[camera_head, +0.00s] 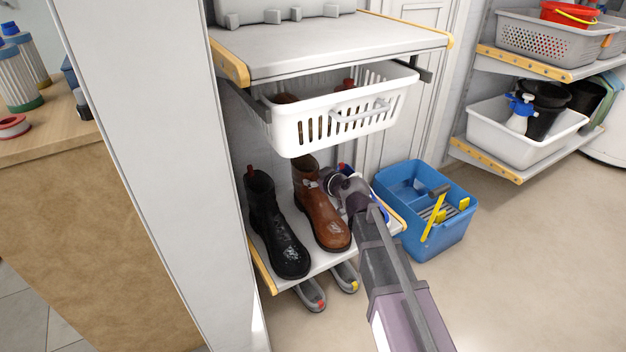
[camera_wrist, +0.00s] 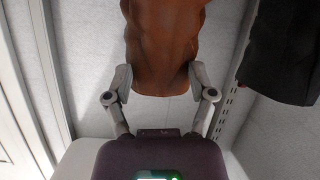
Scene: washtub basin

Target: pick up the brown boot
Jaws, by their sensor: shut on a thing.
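The brown boot (camera_head: 322,213) stands on the low shelf in the head view, to the right of a black boot (camera_head: 274,228). My gripper (camera_head: 314,184) reaches the brown boot's shaft from the right. In the wrist view the brown boot (camera_wrist: 164,45) fills the upper middle, and my gripper (camera_wrist: 160,82) has one finger on each side of its shaft. The fingers are closed on the shaft. The black boot (camera_wrist: 285,50) shows at the upper right of the wrist view. In the head view my arm hides part of the shelf right of the brown boot.
A white basket (camera_head: 330,130) hangs close above the boots under the upper shelf (camera_head: 330,45). A blue caddy (camera_head: 425,215) stands on the floor to the right. The shelf's left side is bounded by a tall white panel (camera_head: 150,150). Open floor lies at the front right.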

